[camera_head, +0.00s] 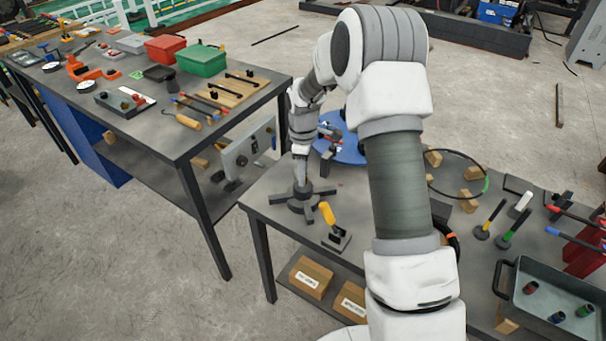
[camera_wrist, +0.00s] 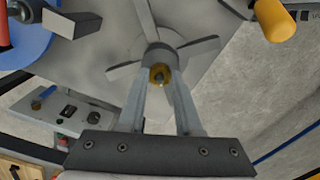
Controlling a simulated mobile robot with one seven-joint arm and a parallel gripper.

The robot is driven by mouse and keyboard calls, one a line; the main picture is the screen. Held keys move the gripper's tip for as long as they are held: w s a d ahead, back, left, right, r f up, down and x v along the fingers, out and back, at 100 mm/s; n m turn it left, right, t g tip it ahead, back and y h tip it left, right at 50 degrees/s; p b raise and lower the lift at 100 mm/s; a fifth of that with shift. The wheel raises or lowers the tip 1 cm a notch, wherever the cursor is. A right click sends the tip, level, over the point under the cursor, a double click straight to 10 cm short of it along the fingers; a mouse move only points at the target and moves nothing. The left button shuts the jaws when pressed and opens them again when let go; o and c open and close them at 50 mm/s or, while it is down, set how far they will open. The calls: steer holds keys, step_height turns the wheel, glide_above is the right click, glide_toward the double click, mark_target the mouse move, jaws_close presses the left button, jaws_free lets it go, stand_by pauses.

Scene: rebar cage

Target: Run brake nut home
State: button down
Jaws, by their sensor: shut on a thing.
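In the wrist view a small brass-coloured round nut (camera_wrist: 160,75) sits between the tips of my gripper (camera_wrist: 163,82), whose two fingers are closed in on it. The nut is over the centre of a grey hub with radiating arms (camera_wrist: 180,47). The head view shows the same dark spoked hub (camera_head: 300,197) standing on the near workbench, with my gripper (camera_head: 301,180) pointing down at its centre. The nut itself is too small to make out in the head view. I cannot tell how far it is threaded on.
A yellow-handled tool (camera_head: 327,213) stands close in front of the hub. A blue round plate (camera_head: 345,150) lies behind it. A second bench (camera_head: 200,130) with tools and boxes is at left. A grey tray (camera_head: 550,300) and several tools are at right.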

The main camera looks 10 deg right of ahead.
steer(key=m+b, duration=0.1)
steer(key=m, duration=1.1)
steer(key=shift+m, duration=0.4)
steer(key=m, duration=0.6)
steer(key=shift+r, duration=0.1)
steer(key=m, duration=0.6)
steer(key=shift+p, duration=0.3)
steer(key=c, duration=0.6)
jaws_free()
